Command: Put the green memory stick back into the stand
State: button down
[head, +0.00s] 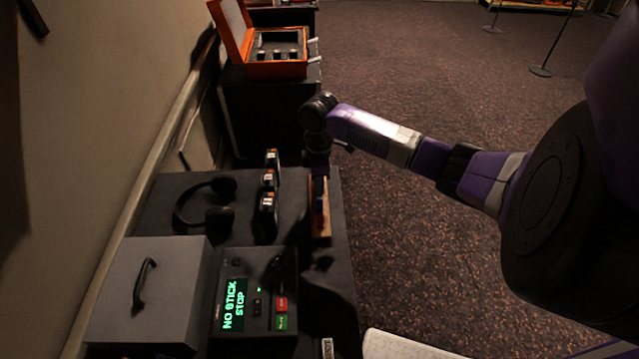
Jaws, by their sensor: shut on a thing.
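The stand (326,232) is a narrow wooden block on the right part of the dark desk. It has small dark blue and reddish parts on it, too small to tell apart clearly. My gripper (318,168) points down at the far end of the stand, just above or beside it; I cannot tell whether they touch. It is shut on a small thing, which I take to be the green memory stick. The stick itself is hidden by the gripper and shadow, and no green shows there.
Black headphones (222,212) and several small orange-and-black items (268,203) stand left of the stand. A player box (256,295) reads "NO STICK STOP". A grey case (185,285) lies at the near left. An open orange case (277,68) sits beyond. Open floor lies right.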

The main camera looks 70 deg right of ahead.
jog(key=shift+f, duration=0.3)
jog(key=c, duration=1.5)
grip_release()
jog(key=shift+r+b, duration=0.4)
jog(key=shift+r, duration=3.5)
